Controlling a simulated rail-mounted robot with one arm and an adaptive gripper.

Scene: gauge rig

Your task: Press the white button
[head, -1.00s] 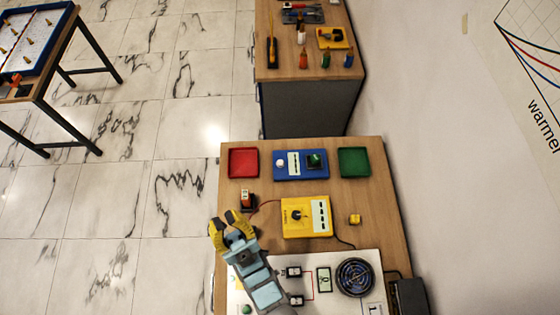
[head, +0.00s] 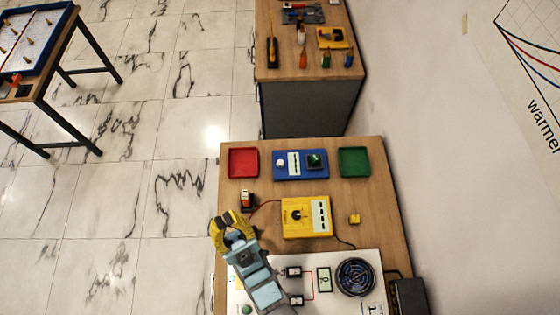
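The white button (head: 280,163) is a small round knob on the left part of a blue box (head: 300,177), which lies on the wooden table between a red tray and a green tray. The box also carries a white label strip and a dark green block (head: 315,160). My gripper (head: 225,224) has yellow fingers and is at the table's left edge, below and left of the blue box. Its fingers are spread apart with nothing between them. It is well apart from the button.
A red tray (head: 243,176) and a green tray (head: 354,175) flank the box. An orange-and-black block (head: 246,200), a yellow meter (head: 306,230) with wires and a small yellow cube (head: 354,218) lie nearer. A white board (head: 340,270) with a fan is at the front.

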